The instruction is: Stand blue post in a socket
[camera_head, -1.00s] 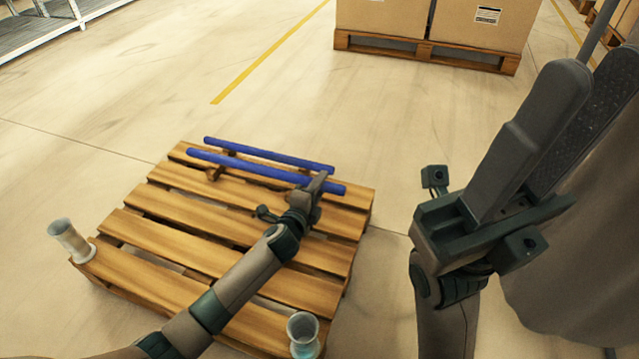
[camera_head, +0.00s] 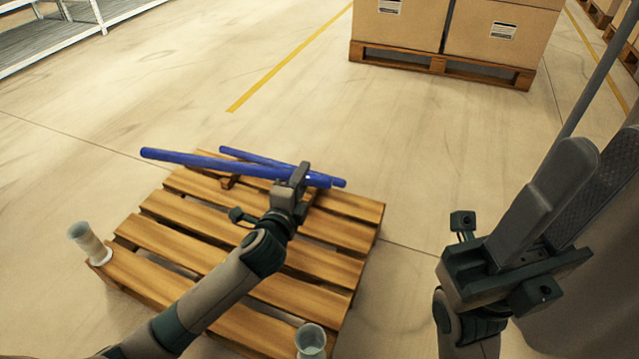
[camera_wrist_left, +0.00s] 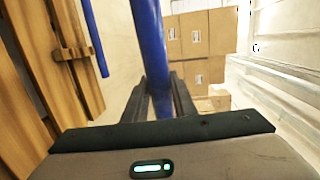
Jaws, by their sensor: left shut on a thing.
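My left gripper (camera_head: 298,178) is shut on a blue post (camera_head: 190,160), gripping it nearer its right end. The post lies nearly level above the far side of the wooden pallet (camera_head: 205,238). In the left wrist view the held post (camera_wrist_left: 150,40) runs up between the fingers. A second blue post (camera_head: 245,154) lies behind it, partly hidden. Pale cup-like sockets stand at the pallet's left corner (camera_head: 88,242) and near corner (camera_head: 310,341); both look empty of posts. My right gripper (camera_head: 575,195) is off to the right, its fingers apart and empty.
A small brown rest (camera_head: 229,182) sits on the far slats under the posts. Cartons (camera_head: 497,32) stand on another pallet (camera_head: 440,66) at the back. A metal rack (camera_head: 60,40) is at the far left. Floor around the near pallet is clear.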

